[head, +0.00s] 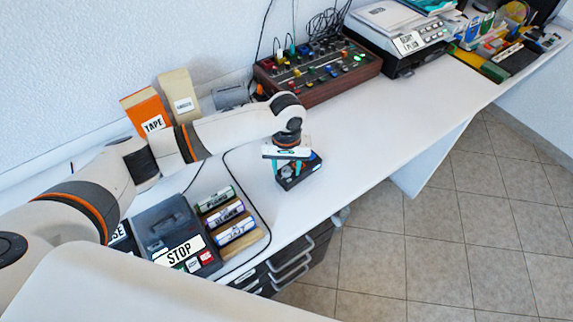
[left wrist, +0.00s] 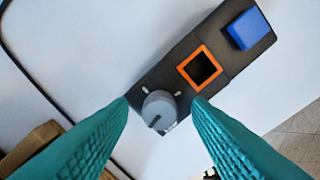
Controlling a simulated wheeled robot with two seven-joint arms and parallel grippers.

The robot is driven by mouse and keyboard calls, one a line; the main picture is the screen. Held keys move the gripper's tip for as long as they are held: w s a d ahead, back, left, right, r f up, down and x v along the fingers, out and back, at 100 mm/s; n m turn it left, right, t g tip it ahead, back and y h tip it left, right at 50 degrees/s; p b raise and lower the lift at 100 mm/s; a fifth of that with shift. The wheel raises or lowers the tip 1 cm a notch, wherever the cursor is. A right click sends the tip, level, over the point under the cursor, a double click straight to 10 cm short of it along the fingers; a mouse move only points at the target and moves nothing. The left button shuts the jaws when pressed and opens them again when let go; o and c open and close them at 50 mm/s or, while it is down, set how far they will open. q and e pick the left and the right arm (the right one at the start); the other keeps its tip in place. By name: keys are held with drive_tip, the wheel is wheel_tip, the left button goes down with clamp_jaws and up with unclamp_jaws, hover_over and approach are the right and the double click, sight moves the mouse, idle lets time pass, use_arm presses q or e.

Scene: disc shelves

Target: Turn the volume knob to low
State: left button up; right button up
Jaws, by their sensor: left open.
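The volume knob (left wrist: 158,112) is a grey round dial with a dark pointer line, at one end of a small black box (left wrist: 150,82). Two small pale marks sit beside it on the box. In the head view the black box (head: 290,184) lies on the white desk under my left gripper (head: 291,168). My left gripper (left wrist: 160,101) is open, with its teal fingers on either side of the knob in the left wrist view. I cannot tell whether they touch it. In the head view the gripper hides the knob. My right gripper is not in view.
The box also has an orange-framed square opening (left wrist: 200,67) and a blue square button (left wrist: 249,28). A mixer (head: 325,85) and a printer (head: 395,35) stand behind.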

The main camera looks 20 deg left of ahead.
sight(287, 170)
use_arm(q)
wheel_tip(287, 170, up, 12)
idle(0.4)
drive_tip(key=shift+f, duration=0.1)
idle(0.3)
